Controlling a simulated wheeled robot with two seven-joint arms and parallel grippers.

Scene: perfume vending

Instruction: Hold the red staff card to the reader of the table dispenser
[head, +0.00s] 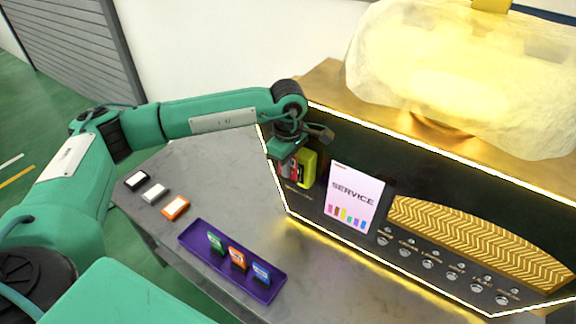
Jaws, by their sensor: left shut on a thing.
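My left gripper (290,150) reaches in from the left to the front of the dispenser (368,159). It is shut on the red staff card (291,170), of which only a small red part shows below the fingers. A yellow-green framed piece, which looks like the reader (310,165), is on the dispenser's dark front right beside the card. I cannot tell whether card and reader touch. The dispenser's screen (354,199) reads "SERVICE" above several coloured bars. My right gripper is not in view.
A purple tray (214,262) on the grey table (225,190) holds a green card (215,242), an orange card (237,259) and a blue card (261,273). Black, grey and orange small blocks (176,207) lie at the left edge. A row of buttons lines the dispenser's lower front.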

